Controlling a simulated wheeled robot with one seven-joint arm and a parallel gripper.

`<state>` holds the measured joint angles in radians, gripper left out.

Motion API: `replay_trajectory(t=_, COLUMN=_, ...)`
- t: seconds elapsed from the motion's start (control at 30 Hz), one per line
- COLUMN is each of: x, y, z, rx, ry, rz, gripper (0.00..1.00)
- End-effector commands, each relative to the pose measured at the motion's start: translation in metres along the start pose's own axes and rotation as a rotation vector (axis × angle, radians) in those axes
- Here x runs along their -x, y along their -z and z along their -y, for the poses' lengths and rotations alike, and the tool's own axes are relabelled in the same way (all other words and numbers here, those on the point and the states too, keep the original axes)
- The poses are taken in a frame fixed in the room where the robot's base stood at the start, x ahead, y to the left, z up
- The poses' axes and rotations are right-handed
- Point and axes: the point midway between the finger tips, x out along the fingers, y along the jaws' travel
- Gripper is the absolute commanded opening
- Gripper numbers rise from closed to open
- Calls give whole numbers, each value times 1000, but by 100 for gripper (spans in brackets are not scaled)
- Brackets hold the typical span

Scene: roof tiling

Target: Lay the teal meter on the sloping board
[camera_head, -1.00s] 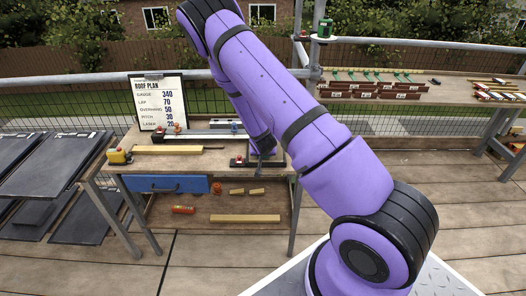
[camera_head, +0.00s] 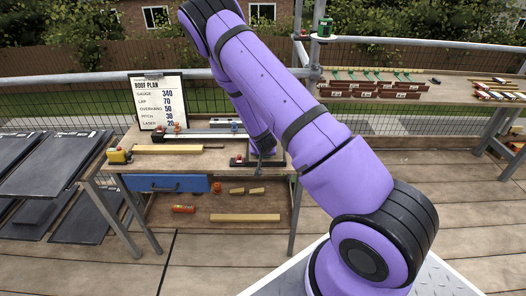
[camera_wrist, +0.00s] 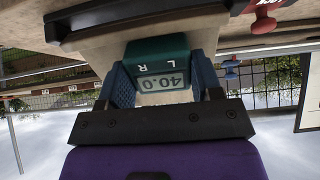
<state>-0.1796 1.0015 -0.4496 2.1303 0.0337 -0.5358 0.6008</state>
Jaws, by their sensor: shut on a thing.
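The teal meter (camera_wrist: 158,55) is a small block with a pale display reading 40.0 and the letters L and R. It shows upside down in the wrist view. My gripper (camera_wrist: 160,72) has its two blue fingers shut on the meter's sides. A tan surface (camera_wrist: 95,55) with a dark bar along it lies close beyond the meter; I cannot tell whether they touch. In the head view my arm covers most of the meter's place at the right end of the workbench (camera_head: 222,155). I cannot clearly make out the sloping board there.
A roof plan sign (camera_head: 158,101) stands at the bench's back left. A yellow-and-black tool (camera_head: 118,156) and a wooden strip (camera_head: 175,149) lie on the bench. A blue drawer (camera_head: 167,184) is beneath. Dark slates (camera_head: 45,165) are at left, a second table (camera_head: 450,95) at right.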

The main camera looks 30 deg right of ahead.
Motion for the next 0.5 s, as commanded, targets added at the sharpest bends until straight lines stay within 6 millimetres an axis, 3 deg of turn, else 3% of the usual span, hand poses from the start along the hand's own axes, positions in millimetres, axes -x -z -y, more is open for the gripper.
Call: replay_trajectory(t=0.5, x=0, y=-3, z=0, rx=0, ry=0, rz=0, gripper=40)
